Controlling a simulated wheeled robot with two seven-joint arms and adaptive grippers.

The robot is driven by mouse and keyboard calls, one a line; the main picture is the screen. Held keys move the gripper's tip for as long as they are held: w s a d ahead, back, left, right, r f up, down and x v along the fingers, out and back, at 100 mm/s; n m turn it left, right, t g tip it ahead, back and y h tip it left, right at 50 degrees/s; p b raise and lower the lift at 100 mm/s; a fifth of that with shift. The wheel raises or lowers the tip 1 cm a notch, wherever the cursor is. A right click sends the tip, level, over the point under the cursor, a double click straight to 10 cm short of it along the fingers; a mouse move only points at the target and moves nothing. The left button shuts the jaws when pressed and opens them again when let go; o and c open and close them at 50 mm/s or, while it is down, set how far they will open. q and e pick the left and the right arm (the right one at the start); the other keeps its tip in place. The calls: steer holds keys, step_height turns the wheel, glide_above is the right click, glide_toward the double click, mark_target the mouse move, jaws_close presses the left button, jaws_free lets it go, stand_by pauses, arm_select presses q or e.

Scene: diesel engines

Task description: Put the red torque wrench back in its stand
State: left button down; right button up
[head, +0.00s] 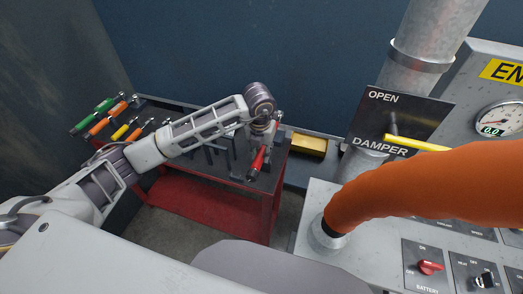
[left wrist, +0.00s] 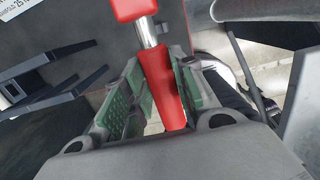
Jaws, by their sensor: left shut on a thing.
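The red torque wrench (head: 258,162) is held over the right end of the tool cart's top (head: 277,172), its red handle pointing down toward the front of the picture. My left gripper (head: 264,136) is shut on it. In the left wrist view the wrench's red handle (left wrist: 165,88) lies between the green pads of my left gripper (left wrist: 157,90), with a short metal section and another red part above. Dark stand brackets (head: 212,152) rise from the cart just left of the gripper, partly hidden by my arm. Brackets also show in the left wrist view (left wrist: 60,85), beside the wrench and apart from it.
Green (head: 92,116), orange (head: 106,119) and yellow (head: 125,129) handled tools rest at the cart's left end. A yellow box (head: 309,145) lies behind the cart on the right. The damper plate (head: 402,123), an orange hose (head: 430,188) and the control panel crowd the right side.

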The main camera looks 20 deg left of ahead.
arm_select(q)
steer(key=shift+f+b, duration=1)
steer(key=shift+f, duration=1.1)
steer(key=shift+f+b, duration=1)
steer(key=shift+f, duration=0.25)
steer(key=shift+f+b, duration=0.75)
steer(key=shift+b, duration=0.15)
stand_by(0.4)
steer(key=c, duration=1.1)
jaws_free()
steer(key=o, duration=0.3)
steer(key=shift+f, duration=0.1)
steer(key=shift+s+r+p, duration=0.15)
steer(key=shift+r+p, duration=0.35)
steer(key=shift+r, duration=0.55)
steer(key=shift+s+r+p, duration=0.1)
steer(key=shift+r+p, duration=0.4)
steer(key=shift+r, duration=0.5)
